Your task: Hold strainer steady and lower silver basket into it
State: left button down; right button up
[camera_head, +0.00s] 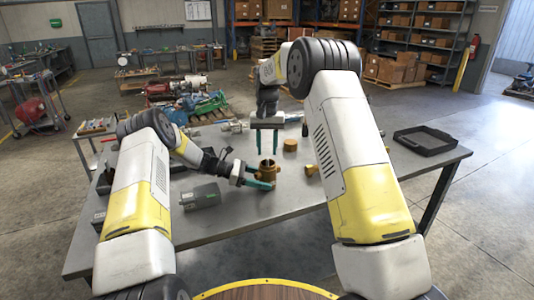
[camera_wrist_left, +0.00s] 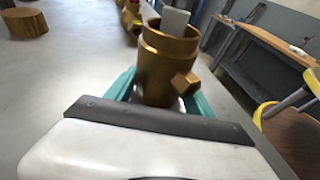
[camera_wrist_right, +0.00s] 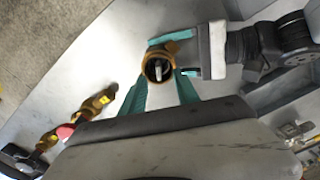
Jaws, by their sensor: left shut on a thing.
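The brass strainer (camera_head: 267,171) stands upright on the grey table, with a round open top and a side stub. My left gripper (camera_head: 258,180) is shut around its lower body; the left wrist view shows the strainer (camera_wrist_left: 165,65) between the teal fingers. A pale silver piece, apparently the basket (camera_wrist_left: 175,21), sticks up out of the strainer's mouth; it also shows inside the opening in the right wrist view (camera_wrist_right: 158,71). How deep it sits is hidden.
A short brass cylinder (camera_head: 290,145) stands right of the strainer. A grey box (camera_head: 200,196) lies on the left of the table. A black tray (camera_head: 425,140) is at the right end. Brass fittings (camera_wrist_right: 90,106) lie to one side in the right wrist view.

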pick_arm(q)
jog(key=shift+r, duration=0.1)
pick_arm(e)
jog(key=shift+r, duration=0.65)
pick_arm(q)
jog(key=shift+c, duration=1.3)
grip_release()
